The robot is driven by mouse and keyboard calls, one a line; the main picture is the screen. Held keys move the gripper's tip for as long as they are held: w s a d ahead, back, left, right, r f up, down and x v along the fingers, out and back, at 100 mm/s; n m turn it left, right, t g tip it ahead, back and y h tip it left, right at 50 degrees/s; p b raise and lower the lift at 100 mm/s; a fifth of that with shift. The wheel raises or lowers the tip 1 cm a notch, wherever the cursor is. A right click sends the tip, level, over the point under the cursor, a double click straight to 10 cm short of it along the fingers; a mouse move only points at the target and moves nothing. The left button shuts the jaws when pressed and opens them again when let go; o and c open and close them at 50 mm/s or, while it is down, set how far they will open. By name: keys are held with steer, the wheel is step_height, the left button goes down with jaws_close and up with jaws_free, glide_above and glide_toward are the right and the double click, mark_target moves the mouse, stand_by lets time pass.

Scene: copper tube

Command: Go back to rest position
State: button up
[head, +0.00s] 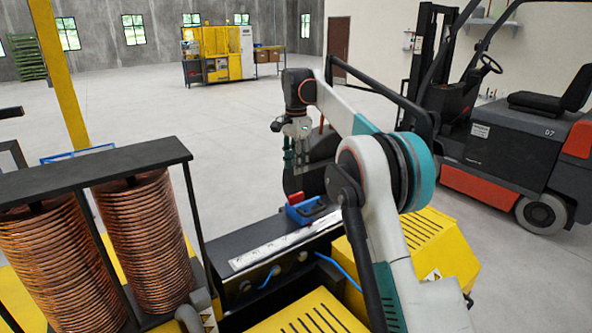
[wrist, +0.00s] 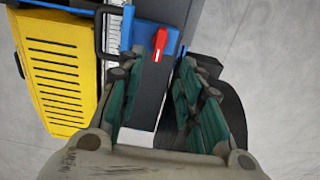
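My gripper (head: 297,158) hangs from the arm with its green fingers pointing down, above the far end of the yellow-and-black machine. In the wrist view my gripper (wrist: 152,74) has its finger pads well apart, and no object is held between them. A blue clamp with a red handle (head: 296,198) sits on the machine below the gripper. In the wrist view the red handle (wrist: 160,44) lies just beyond the fingertips. Copper tube coils (head: 143,235) stand on a black rack at the left of the head view.
A forklift (head: 510,130) is parked at the right. A yellow machine (head: 217,53) stands far back. A yellow post (head: 60,75) rises at the left. A yellow slotted cover (wrist: 60,75) lies left of the gripper in the wrist view. The grey floor behind is open.

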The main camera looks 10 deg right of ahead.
stand_by(0.3)
steer(key=s+f+n+t+b, duration=0.3)
steer(key=s+n+b, duration=0.6)
steer(key=s, duration=1.4)
steer(key=s+f+n+t+b, duration=0.1)
steer(key=s+f+b, duration=0.2)
steer(key=s+f, duration=0.4)
steer(key=s+f+n+t+b, duration=0.1)
steer(key=s+f+n+b, duration=0.1)
steer(key=s+f+b, duration=0.2)
steer(key=s+f+n+t+b, duration=0.1)
steer(key=s+f+t+b, duration=0.1)
steer(key=s+f, duration=0.8)
steer(key=shift+s+a+f+n+b, duration=0.1)
steer(key=shift+s+f+n+b, duration=0.1)
steer(key=shift+s+b, duration=0.4)
steer(key=shift+s+f+n+b, duration=0.15)
steer(key=shift+s+b, duration=0.1)
steer(key=shift+s, duration=0.65)
steer(key=shift+a, duration=0.1)
